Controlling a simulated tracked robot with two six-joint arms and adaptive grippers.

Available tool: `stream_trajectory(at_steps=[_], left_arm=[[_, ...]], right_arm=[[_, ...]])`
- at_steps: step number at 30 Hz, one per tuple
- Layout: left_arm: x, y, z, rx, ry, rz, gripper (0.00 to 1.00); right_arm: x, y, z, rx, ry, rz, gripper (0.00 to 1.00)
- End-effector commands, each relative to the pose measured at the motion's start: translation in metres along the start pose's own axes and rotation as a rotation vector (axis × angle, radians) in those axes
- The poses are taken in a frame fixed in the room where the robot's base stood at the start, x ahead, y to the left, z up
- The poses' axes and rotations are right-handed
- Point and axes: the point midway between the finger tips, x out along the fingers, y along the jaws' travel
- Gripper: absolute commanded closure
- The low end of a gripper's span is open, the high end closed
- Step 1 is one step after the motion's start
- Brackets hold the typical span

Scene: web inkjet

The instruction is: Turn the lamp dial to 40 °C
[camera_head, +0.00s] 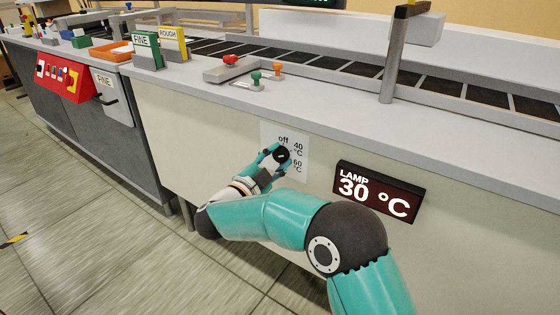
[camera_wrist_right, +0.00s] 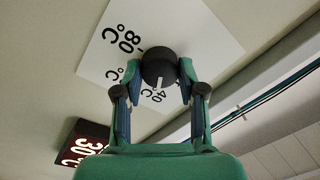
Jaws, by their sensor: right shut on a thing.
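The black lamp dial (camera_head: 283,154) sits on a white scale plate (camera_head: 301,142) on the machine's front. The plate shows "off", "40 °C" and "60 °C". My right gripper (camera_head: 277,155) is on the dial; in the right wrist view (camera_wrist_right: 158,78) its fingers are shut on both sides of the round dial (camera_wrist_right: 158,62). The dial's white mark points down in that view, close to the 40 label. "80 °C" shows at the upper left of the plate there. The lamp display (camera_head: 378,191) reads 30 °C. My left gripper is not in view.
Red, green and orange knobs (camera_head: 257,77) stand on the ledge above. A green FINE sign (camera_head: 147,51) and a yellow ROUGH sign (camera_head: 172,45) stand left of them. A grey post (camera_head: 391,70) rises from the ledge. The tiled floor at the left is clear.

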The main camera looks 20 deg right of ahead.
Motion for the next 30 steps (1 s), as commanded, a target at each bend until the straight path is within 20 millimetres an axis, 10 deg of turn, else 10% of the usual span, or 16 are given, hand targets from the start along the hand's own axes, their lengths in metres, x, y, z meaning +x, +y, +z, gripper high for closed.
stream_trajectory(at_steps=[8,9,13,30], left_arm=[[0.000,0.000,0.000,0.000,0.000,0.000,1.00],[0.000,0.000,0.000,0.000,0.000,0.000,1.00],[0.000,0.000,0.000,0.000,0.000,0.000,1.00],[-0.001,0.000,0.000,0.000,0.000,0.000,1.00]], right_arm=[[-0.003,0.003,0.005,-0.009,-0.011,0.001,0.95],[-0.003,0.003,0.005,-0.009,-0.011,0.002,0.59],[-0.003,0.002,0.004,-0.007,-0.008,0.002,0.37],[-0.022,0.001,0.002,-0.005,-0.004,-0.001,0.35]])
